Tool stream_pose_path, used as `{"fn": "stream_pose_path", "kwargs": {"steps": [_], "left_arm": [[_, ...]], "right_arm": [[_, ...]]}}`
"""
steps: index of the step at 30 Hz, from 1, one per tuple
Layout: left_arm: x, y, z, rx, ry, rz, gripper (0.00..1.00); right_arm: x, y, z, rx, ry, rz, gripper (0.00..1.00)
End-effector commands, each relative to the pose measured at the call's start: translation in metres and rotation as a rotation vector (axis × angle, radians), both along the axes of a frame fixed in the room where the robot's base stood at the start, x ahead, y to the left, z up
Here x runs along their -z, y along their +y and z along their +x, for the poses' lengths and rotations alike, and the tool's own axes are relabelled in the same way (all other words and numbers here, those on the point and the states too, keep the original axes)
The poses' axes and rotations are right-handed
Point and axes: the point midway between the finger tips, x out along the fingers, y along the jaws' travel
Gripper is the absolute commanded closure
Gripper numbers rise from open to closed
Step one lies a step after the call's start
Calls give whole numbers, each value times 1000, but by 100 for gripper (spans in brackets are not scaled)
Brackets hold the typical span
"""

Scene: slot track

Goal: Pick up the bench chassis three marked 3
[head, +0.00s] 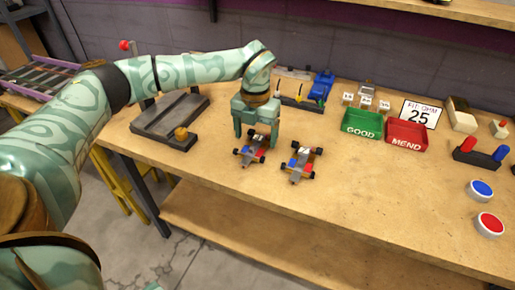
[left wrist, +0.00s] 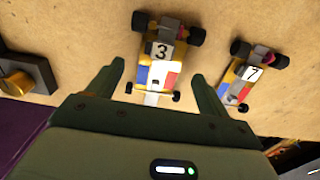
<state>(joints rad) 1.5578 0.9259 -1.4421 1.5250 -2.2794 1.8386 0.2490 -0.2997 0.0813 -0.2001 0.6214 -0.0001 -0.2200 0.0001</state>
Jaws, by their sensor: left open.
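The chassis marked 3 (left wrist: 160,60) is a small car with black wheels and yellow, blue, white and red parts. In the left wrist view it lies ahead of and between the fingers of my left gripper (left wrist: 158,88), which is open and empty. In the head view this chassis (head: 249,150) stands on the bench just below my left gripper (head: 256,135), whose fingers partly overlap it. A second chassis, marked 7 (left wrist: 243,74), stands to its right, and shows in the head view too (head: 299,163). My right gripper is not in view.
A grey slotted track (head: 150,125) with a yellow knob lies left of the cars. A green GOOD bin (head: 345,128), a red MEND bin (head: 392,142) and a 25 sign (head: 421,113) stand right. Blue and red buttons (head: 489,224) sit far right. The bench front is clear.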

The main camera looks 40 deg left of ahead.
Motion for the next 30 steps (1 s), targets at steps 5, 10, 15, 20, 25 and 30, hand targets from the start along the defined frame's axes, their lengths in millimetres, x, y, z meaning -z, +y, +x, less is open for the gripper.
{"fn": "stream_pose_path", "kwargs": {"steps": [5, 10, 15, 20, 25, 30], "left_arm": [[26, 0, 0, 0, 2, 1, 21], [23, 0, 0, -1, -1, 1, 21], [23, 0, 0, -1, -1, 1, 65], [23, 0, 0, -1, -1, 1, 71], [21, 0, 0, -1, -1, 0, 71], [5, 0, 0, -1, -5, 0, 71]], "right_arm": [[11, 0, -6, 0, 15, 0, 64], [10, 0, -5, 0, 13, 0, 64], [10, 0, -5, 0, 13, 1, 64], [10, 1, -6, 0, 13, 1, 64], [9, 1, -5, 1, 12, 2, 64], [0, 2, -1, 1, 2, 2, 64]]}}
